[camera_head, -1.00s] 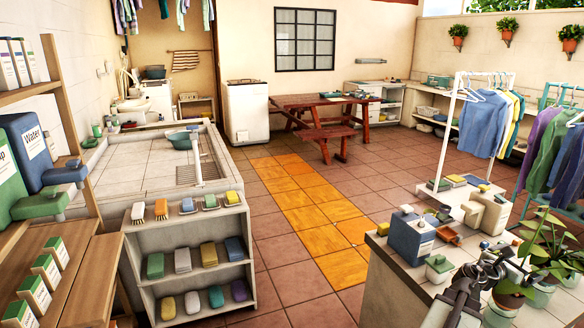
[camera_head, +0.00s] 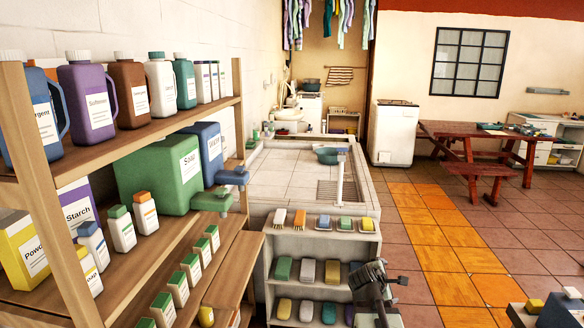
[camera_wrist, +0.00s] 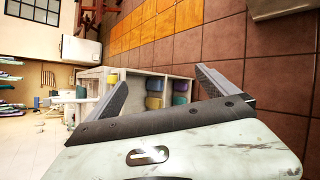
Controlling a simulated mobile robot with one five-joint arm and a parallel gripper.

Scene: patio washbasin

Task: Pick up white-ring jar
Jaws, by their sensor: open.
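I cannot make out a white-ring jar in either current view. My gripper (camera_head: 378,280) shows at the lower middle of the head view, in front of the right end of a small white shelf unit (camera_head: 322,262). In the wrist view, which is turned sideways, my gripper (camera_wrist: 160,80) has its two dark fingers spread apart with nothing between them. The same shelf unit appears beyond the fingers, and some of its soap bars are seen between them.
A wooden rack (camera_head: 25,150) with bottles and a green soap jug (camera_head: 160,172) fills the left. A tiled washbasin (camera_head: 275,170) stands behind the shelf unit. A corner of a counter item (camera_head: 530,313) shows at lower right. The tiled floor (camera_head: 440,235) is clear.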

